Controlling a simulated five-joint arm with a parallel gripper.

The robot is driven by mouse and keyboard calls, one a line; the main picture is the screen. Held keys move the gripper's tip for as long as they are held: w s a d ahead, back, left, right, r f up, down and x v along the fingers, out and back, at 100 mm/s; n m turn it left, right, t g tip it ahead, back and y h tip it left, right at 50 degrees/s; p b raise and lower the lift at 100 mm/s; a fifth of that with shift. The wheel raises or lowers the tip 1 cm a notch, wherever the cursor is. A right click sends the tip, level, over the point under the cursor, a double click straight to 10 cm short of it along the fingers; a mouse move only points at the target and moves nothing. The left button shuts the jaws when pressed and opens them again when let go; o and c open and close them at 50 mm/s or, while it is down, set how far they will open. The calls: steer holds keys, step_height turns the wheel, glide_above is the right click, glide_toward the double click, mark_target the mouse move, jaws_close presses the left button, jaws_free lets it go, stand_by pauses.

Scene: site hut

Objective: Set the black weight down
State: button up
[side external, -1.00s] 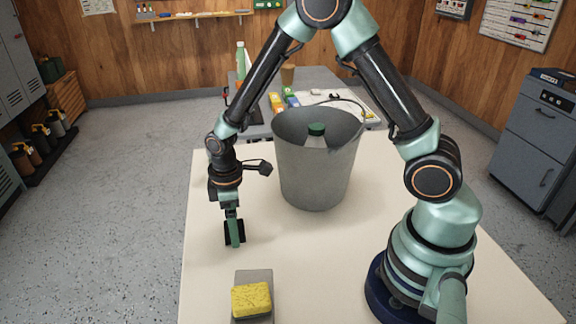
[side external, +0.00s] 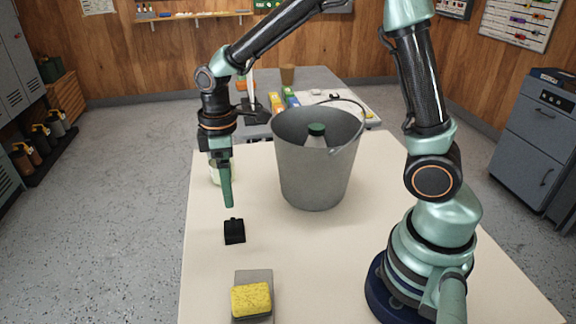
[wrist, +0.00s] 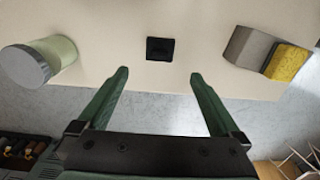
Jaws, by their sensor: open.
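The black weight (side external: 234,232) stands upright on the cream table, left of the bucket and behind the yellow sponge in the side view. In the wrist view the black weight (wrist: 160,49) lies beyond the fingertips, between them from left to right. My gripper (side external: 228,203) is above the weight and apart from it. In the wrist view my gripper (wrist: 158,74) has its two green fingers spread, with nothing between them.
A metal bucket (side external: 305,178) holds a green-capped bottle (side external: 316,137). A yellow sponge (side external: 251,300) sits on a grey block (side external: 254,276) at the front. A pale jar (wrist: 55,57) stands near the table edge.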

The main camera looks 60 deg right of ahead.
steer(key=s+d+r+m+t, duration=0.5)
steer(key=s+r+m, duration=0.4)
steer(key=r, duration=0.3)
steer(key=shift+s+d+t, duration=0.3)
steer(key=shift+s+d, duration=0.4)
steer(key=shift+r, duration=0.15)
